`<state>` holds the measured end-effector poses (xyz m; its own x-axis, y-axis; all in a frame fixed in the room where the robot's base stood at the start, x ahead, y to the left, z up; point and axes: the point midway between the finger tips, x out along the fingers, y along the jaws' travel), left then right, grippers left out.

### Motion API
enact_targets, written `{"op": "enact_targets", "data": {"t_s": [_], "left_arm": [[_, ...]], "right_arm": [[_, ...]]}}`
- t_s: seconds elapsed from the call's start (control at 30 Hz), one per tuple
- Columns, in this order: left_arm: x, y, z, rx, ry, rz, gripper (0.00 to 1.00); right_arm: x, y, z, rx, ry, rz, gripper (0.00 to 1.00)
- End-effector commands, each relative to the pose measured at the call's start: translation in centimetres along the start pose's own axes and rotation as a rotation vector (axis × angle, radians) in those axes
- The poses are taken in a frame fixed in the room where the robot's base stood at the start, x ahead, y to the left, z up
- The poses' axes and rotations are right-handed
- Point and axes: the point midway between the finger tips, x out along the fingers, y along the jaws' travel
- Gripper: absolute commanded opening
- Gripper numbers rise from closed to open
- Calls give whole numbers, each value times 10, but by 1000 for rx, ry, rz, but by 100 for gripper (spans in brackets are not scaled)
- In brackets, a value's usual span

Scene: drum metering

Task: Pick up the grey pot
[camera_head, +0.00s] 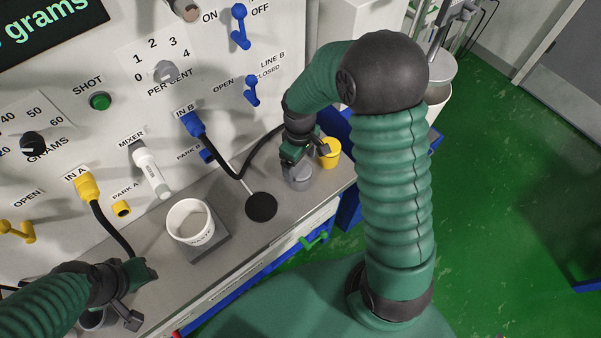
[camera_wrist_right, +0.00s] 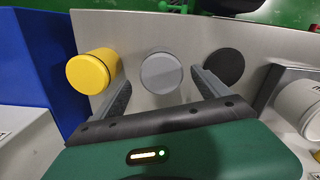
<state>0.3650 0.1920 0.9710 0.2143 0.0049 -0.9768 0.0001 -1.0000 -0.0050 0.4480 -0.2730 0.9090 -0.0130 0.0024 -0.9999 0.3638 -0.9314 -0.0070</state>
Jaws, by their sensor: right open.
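The grey pot (camera_head: 299,183) stands on the grey bench near its right end, partly covered by my right gripper (camera_head: 300,163) in the head view. In the right wrist view the grey pot (camera_wrist_right: 161,73) shows its round face between the two open fingers of the right gripper (camera_wrist_right: 162,90). The fingers appear to be on either side of it, and I cannot tell if they touch it. My left gripper (camera_head: 138,295) is over the left part of the bench, and its jaw opening is unclear.
A yellow pot (camera_head: 330,153) stands close beside the grey pot; a black disc (camera_head: 261,206) lies on the other side. A white tub (camera_head: 190,222) sits on a grey plate farther left. The panel with hoses and levers rises behind the bench (camera_head: 240,243).

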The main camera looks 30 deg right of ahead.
Motion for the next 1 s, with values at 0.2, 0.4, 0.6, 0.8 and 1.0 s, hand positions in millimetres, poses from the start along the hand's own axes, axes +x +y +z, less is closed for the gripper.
{"op": "enact_targets", "data": {"t_s": [0.2, 0.4, 0.6, 0.8, 1.0], "left_arm": [[-1, 0, 0, 1, 0, 0, 36], [-2, 0, 0, 0, 0, 0, 36], [-2, 0, 0, 0, 0, 0, 36], [-2, 0, 0, 0, 0, 0, 36], [-2, 0, 0, 0, 0, 0, 36]], "right_arm": [[26, 0, 0, 0, -2, -1, 86], [62, 5, -3, 1, -4, -5, 86], [66, 6, -3, 1, 0, -3, 86], [65, 5, -2, 1, 0, -3, 66], [65, 5, -3, 1, -1, -3, 40]]}}
